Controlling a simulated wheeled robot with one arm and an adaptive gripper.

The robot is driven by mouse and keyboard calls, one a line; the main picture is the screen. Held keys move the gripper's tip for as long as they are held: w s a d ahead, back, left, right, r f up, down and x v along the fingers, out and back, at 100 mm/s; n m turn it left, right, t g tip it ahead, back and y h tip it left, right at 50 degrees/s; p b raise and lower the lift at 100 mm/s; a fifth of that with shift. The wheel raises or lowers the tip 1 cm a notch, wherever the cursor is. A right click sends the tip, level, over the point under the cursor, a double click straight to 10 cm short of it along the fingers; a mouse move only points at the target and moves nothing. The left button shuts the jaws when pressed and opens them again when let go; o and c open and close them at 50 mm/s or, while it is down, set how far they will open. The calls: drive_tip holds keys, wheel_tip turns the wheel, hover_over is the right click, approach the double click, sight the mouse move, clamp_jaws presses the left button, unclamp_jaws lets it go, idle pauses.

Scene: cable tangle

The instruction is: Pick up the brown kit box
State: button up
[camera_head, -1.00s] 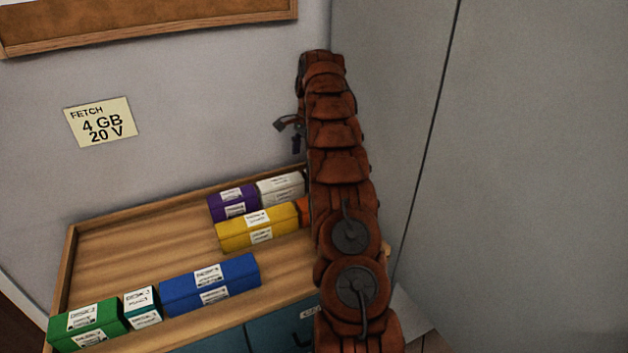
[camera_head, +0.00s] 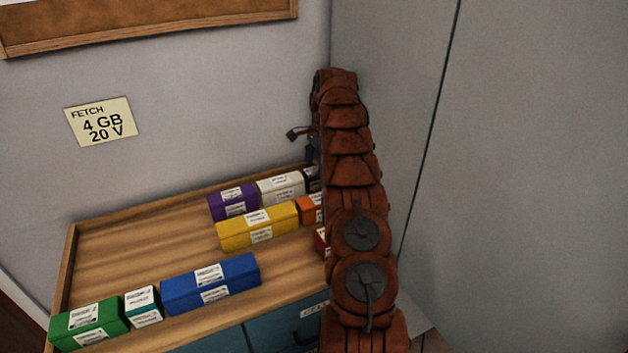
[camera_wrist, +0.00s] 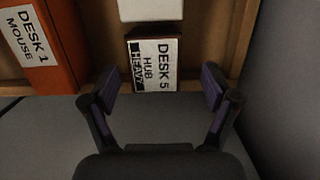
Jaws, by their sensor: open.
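A dark brown box (camera_wrist: 153,62) lies in the wrist view, labelled DESK 5 HUB HEAVY. In the head view a dark box (camera_head: 312,178) that looks like the same one shows beside the white box, partly hidden by my arm. My gripper (camera_wrist: 158,88) is open and empty. In the wrist view its two fingertips are apart, left and right of the box's near end, and do not appear to touch it. In the head view only a small part of the gripper (camera_head: 299,134) shows past my arm, above the back of the table.
An orange box (camera_wrist: 38,45), labelled DESK 1 MOUSE, is left of the brown box; a white box (camera_wrist: 148,10) is directly beyond it. A wooden rim (camera_wrist: 238,40) and grey wall (camera_wrist: 290,100) stand to the right. Yellow (camera_head: 257,227) and purple (camera_head: 233,203) boxes are nearby.

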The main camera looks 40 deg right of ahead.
sight(313, 179)
drive_tip(key=shift+s+a+f+p, duration=0.1)
drive_tip(key=shift+a+f+p, duration=0.1)
drive_tip(key=shift+f+p, duration=0.35)
drive_tip(key=shift+s+a+f+p, duration=0.1)
drive_tip(key=shift+a+f+p, duration=0.1)
drive_tip(key=shift+f, duration=0.55)
drive_tip(key=shift+w+a+f+p, duration=0.15)
drive_tip(key=shift+f+p, duration=0.15)
drive_tip(key=shift+f, duration=0.95)
drive_tip(key=c, duration=1.5)
